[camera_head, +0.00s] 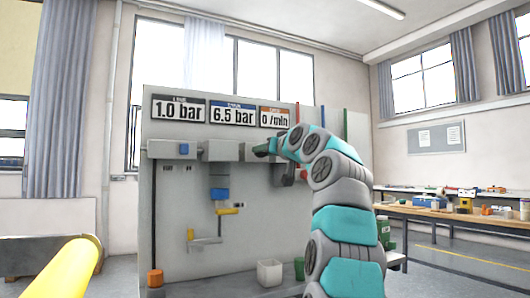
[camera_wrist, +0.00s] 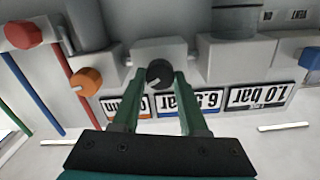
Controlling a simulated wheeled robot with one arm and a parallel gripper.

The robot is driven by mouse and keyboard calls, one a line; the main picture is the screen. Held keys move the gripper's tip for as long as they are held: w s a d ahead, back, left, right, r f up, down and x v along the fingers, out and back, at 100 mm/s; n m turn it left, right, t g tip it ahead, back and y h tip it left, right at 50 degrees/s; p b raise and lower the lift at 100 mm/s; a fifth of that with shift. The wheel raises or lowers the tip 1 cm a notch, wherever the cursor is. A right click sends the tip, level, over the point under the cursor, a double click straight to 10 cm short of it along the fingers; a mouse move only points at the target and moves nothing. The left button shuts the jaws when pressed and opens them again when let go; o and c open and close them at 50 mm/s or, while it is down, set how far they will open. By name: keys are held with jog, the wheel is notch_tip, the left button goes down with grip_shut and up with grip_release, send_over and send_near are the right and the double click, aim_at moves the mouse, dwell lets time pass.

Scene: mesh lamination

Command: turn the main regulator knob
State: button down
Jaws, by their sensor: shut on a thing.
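The main regulator knob, a round black knob with a pale pointer line (camera_wrist: 159,73), sits on a light grey block in the wrist view. My gripper (camera_wrist: 160,80) has its two green fingers shut on the sides of this knob. The pointer line slants to the lower left in that view. In the head view my gripper (camera_head: 266,149) reaches the panel at the row of grey blocks, below the readouts. The knob itself is hidden behind the fingers there. The readouts show 1.0 bar (camera_head: 178,107), 6.5 bar (camera_head: 232,112) and 0 /min (camera_head: 273,117).
The grey panel (camera_head: 262,222) carries blue and yellow fittings. A workbench with clutter (camera_head: 445,217) stands at the right.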

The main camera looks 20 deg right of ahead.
jog(key=m, duration=1)
jog(key=shift+f+m, duration=0.1)
jog(key=shift+m, duration=0.2)
dwell(0.4)
jog(key=shift+c, duration=2.2)
grip_release()
jog(key=shift+s, duration=0.1)
jog(key=s+b, duration=0.2)
jog(key=s, duration=0.5)
jog(key=shift+s+d+b, duration=0.2)
jog(key=shift+s+b, duration=0.1)
jog(key=shift+b, duration=0.1)
